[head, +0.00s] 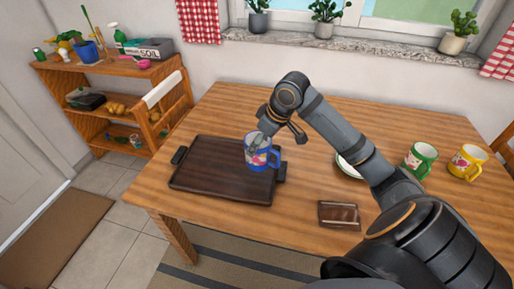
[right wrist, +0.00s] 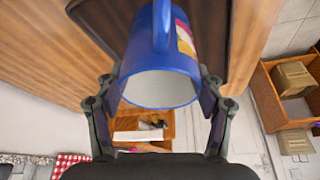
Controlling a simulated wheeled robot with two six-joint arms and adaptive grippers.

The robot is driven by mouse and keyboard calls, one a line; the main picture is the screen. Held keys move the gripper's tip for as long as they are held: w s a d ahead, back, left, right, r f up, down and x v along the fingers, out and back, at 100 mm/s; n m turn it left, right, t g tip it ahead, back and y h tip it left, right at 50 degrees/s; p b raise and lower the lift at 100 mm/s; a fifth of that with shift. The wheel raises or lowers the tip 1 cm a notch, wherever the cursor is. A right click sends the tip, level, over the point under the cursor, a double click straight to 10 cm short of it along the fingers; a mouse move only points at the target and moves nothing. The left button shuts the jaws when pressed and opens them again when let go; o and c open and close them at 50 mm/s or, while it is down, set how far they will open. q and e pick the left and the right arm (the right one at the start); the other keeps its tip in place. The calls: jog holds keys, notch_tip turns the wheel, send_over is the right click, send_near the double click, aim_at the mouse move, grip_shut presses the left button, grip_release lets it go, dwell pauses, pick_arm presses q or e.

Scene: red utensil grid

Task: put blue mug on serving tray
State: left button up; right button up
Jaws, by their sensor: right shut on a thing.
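The blue mug (head: 263,158) has a floral patch and shows over the right part of the dark brown serving tray (head: 210,180). My right gripper (head: 268,138) comes down on the mug from above and is shut on it. In the right wrist view the mug (right wrist: 160,65) sits between the two fingers (right wrist: 161,92), with its pale inside towards the camera. The tray's dark edge (right wrist: 243,40) shows behind it. I cannot tell whether the mug's base touches the tray. My left gripper is not in view.
A brown rectangular item (head: 339,215) lies right of the tray. A white plate (head: 350,165) is partly hidden behind my right arm. A green mug (head: 420,160) and a yellow mug (head: 466,162) stand at the table's right. A wooden shelf (head: 110,75) stands left of the table.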

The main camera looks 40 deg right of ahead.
jog(key=shift+w+d+f, duration=0.2)
jog(key=shift+w+f, duration=0.8)
jog(key=shift+f, duration=0.15)
jog(key=shift+w+f, duration=0.15)
jog(key=shift+f, duration=0.1)
notch_tip(320, 180, down, 3)
jog(key=shift+f, duration=0.1)
jog(key=o, duration=1.8)
jog(key=shift+f, duration=0.1)
